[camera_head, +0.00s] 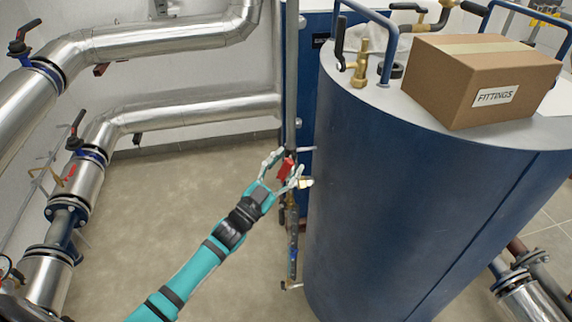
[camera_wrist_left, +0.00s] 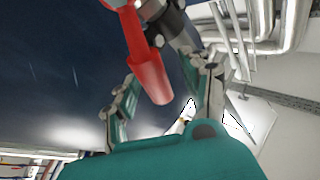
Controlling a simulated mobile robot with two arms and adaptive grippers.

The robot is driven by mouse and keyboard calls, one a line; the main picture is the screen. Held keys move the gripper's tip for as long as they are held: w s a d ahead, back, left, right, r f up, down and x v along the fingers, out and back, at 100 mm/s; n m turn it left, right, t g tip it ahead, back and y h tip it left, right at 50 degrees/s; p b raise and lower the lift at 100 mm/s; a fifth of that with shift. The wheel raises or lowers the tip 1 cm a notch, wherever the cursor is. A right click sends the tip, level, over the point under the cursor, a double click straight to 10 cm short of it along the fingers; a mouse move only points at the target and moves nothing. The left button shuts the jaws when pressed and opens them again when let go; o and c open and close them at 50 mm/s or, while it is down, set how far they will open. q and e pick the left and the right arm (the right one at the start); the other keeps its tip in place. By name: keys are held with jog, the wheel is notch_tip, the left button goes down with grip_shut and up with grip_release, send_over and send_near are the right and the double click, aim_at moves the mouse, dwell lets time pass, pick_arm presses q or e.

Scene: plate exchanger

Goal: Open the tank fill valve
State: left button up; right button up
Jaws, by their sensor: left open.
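The fill valve's red lever handle (camera_head: 286,168) is on a thin vertical pipe (camera_head: 292,235) beside the large blue tank (camera_head: 400,190). My left gripper (camera_head: 284,170) is open, with its fingers on either side of the red handle. In the left wrist view, the red handle (camera_wrist_left: 150,75) points down between the spread fingers of the left gripper (camera_wrist_left: 162,75), with gaps visible beside it. I cannot tell whether a finger touches it. The valve body is partly hidden by the fingers. My right gripper is out of view.
A cardboard box (camera_head: 482,82) marked FITTINGS and a brass valve (camera_head: 359,65) stand on the tank top. The floor (camera_head: 170,200) at the left is clear.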

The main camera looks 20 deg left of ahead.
pick_arm(q)
jog(key=shift+s+f, duration=0.1)
jog(key=shift+s+a+f, duration=0.1)
jog(key=shift+s+f, duration=0.05)
jog(key=shift+s, duration=0.1)
jog(key=v, duration=1.1)
jog(key=shift+a, duration=0.1)
jog(key=s+a+f+n+g+y, duration=0.1)
jog(key=s+f+n+g+y, duration=0.15)
jog(key=f, duration=0.95)
jog(key=s+a+f+n+g+y, duration=0.15)
jog(key=s+f+g, duration=0.25)
jog(key=f, duration=0.7)
jog(key=s+f+n+g+y, duration=0.1)
jog(key=s+f+g+y, duration=0.2)
jog(key=f, duration=0.9)
jog(key=s+d+f+g, duration=0.1)
jog(key=s+f+g, duration=0.2)
jog(key=s+f, duration=0.3)
jog(key=s+d+f+n+g, duration=0.1)
jog(key=s+f+g, duration=0.3)
jog(key=s, duration=1.1)
jog(key=s+d+f+g, duration=0.2)
jog(key=s+f+g, duration=0.1)
jog(key=s+f, duration=0.6)
jog(key=shift+s+y, duration=0.3)
jog(key=shift+s, duration=0.7)
